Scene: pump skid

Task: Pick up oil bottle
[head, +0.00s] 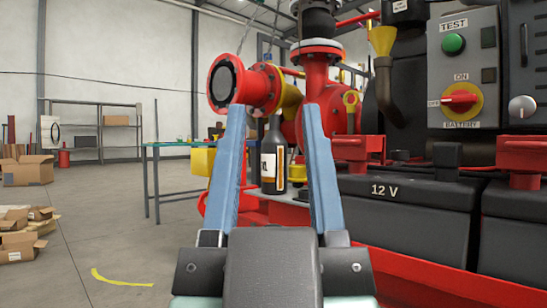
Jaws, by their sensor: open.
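The oil bottle (274,158) is dark with a pale label and a narrow dark neck. It stands upright on a light surface at the edge of the red pump skid, in the middle of the head view. My gripper (272,112) is open, with its two blue fingers spread wide. The bottle shows between the fingers, beyond them, and nothing is held. The bottle's right side is close to a yellow part, and I cannot tell whether they touch.
A red flanged pipe (242,84) stands above and left of the bottle. Black 12 V batteries (414,211) and a control box (464,72) fill the right. A green-topped table (170,146) is behind left. Cardboard boxes (27,171) lie far left; the floor between is mostly free.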

